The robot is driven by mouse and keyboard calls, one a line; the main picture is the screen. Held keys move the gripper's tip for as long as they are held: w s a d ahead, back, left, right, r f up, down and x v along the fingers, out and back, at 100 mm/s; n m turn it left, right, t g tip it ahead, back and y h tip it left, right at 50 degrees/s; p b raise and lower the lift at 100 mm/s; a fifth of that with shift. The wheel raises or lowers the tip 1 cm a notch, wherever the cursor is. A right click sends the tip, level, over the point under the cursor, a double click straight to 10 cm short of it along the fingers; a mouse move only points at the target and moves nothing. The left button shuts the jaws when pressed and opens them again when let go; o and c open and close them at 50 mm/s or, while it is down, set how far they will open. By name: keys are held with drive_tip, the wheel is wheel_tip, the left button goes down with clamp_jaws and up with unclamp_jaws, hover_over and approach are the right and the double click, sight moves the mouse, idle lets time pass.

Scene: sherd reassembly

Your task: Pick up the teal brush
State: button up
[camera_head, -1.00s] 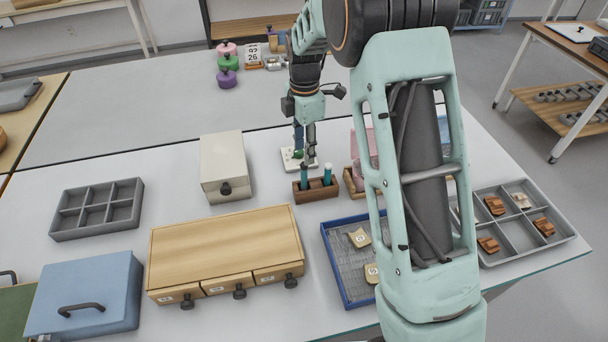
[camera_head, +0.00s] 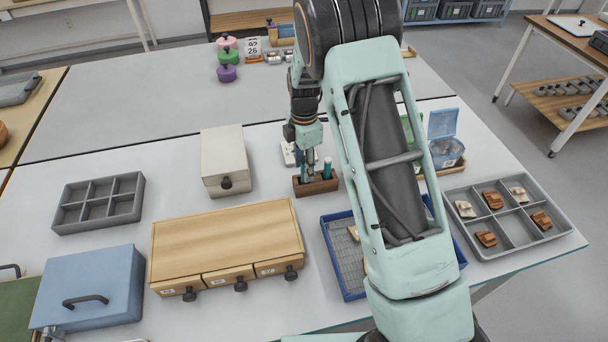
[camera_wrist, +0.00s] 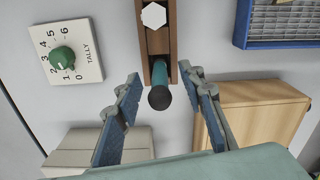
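A brown wooden holder (camera_head: 324,187) stands on the white table and holds two upright tools. The teal brush (camera_wrist: 160,75) with a dark round end is in one slot. In the wrist view a second tool with a white hexagonal top (camera_wrist: 153,15) is in the other slot. In the head view its teal body (camera_head: 327,167) shows at the holder's right. My gripper (camera_wrist: 163,79) is open, with one finger on each side of the teal brush and visible gaps to both. It also shows over the holder's left part in the head view (camera_head: 307,172), largely covering the brush there.
A white tally board (camera_wrist: 88,65) with a green knob lies close to the holder. A cream box (camera_head: 222,160), a wooden drawer unit (camera_head: 225,240) and a blue wire-lined tray (camera_head: 335,255) stand around it. A grey sherd tray (camera_head: 510,225) is at the right.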

clamp_jaws()
drive_tip(key=shift+r, duration=0.1)
